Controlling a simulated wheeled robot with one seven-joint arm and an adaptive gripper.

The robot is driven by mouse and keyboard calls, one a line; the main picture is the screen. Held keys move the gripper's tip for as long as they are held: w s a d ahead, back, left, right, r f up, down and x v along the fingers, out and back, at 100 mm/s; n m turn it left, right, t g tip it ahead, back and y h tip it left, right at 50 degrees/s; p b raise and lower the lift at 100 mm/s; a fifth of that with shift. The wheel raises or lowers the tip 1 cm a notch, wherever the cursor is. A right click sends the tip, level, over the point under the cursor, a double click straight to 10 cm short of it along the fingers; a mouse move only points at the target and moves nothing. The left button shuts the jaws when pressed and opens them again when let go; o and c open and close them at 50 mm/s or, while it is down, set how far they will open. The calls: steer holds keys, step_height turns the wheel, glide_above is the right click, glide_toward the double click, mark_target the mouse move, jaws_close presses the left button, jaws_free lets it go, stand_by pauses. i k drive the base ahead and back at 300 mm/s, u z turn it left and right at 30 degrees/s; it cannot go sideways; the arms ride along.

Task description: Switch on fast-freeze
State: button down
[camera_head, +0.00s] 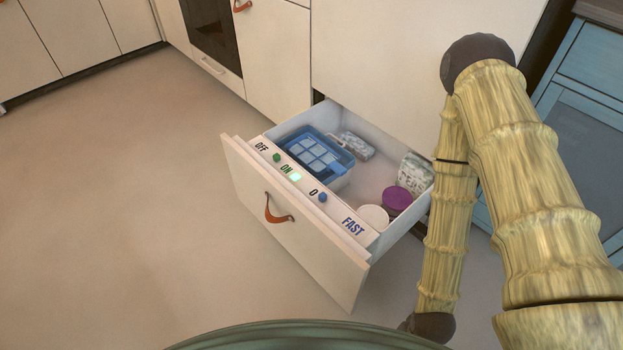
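The freezer drawer (240,168) is pulled open, and a white control strip (335,208) runs along the top of its front. The strip reads OFF, ON, 0 and FAST from left to right. A green knob (277,157) sits between OFF and ON, and a pale green light (295,176) glows beside ON. A blue knob (322,197) sits just right of the 0, nearer to it than to FAST. My bamboo-textured arm stands on the right, clear of the strip in the picture. My gripper is not in view.
The drawer holds a blue bin (345,156) with an ice tray, wrapped packages (356,145), a purple-lidded tub (397,199) and a white-lidded tub (373,217). An orange leather pull (277,214) hangs on its front. The floor (120,200) to the left is clear. A blue cabinet (590,110) stands right.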

mark_target(322, 197)
steer(key=z, duration=0.8)
steer(key=k, duration=0.65)
steer(key=u, duration=1.5)
